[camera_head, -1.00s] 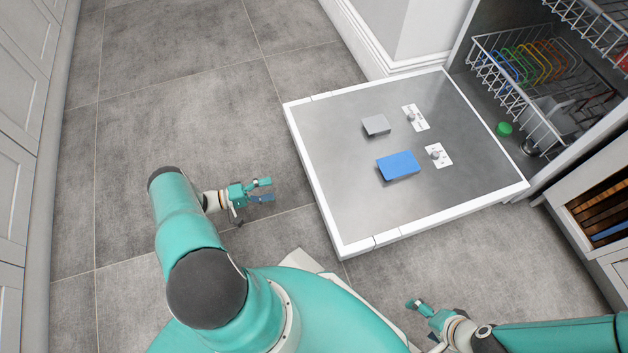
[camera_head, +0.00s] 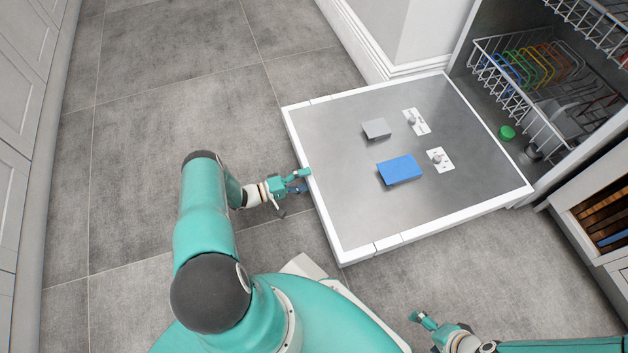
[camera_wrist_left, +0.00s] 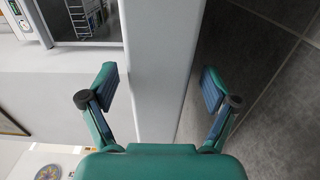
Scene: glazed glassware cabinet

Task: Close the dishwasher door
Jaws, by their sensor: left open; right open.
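The dishwasher door (camera_head: 450,110) lies folded down, open, its inner face up with a white rim. My left gripper (camera_head: 300,180) is open at the door's left outer edge in the head view, its fingertips overlapping the rim there. In the left wrist view the door's white edge (camera_wrist_left: 160,50) runs between the two open fingers of the left gripper (camera_wrist_left: 160,85), with floor to the right. I cannot tell whether either finger touches it. My right gripper (camera_head: 420,320) is low, over the floor, apart from the door; its fingers show small.
The dishwasher's wire rack (camera_head: 500,85) holds coloured items inside the tub. A green cap (camera_head: 506,132) lies at the tub's front. A white wall end (camera_head: 400,35) stands behind the door, a cabinet (camera_head: 600,215) at right. Tiled floor (camera_head: 180,90) is clear at left.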

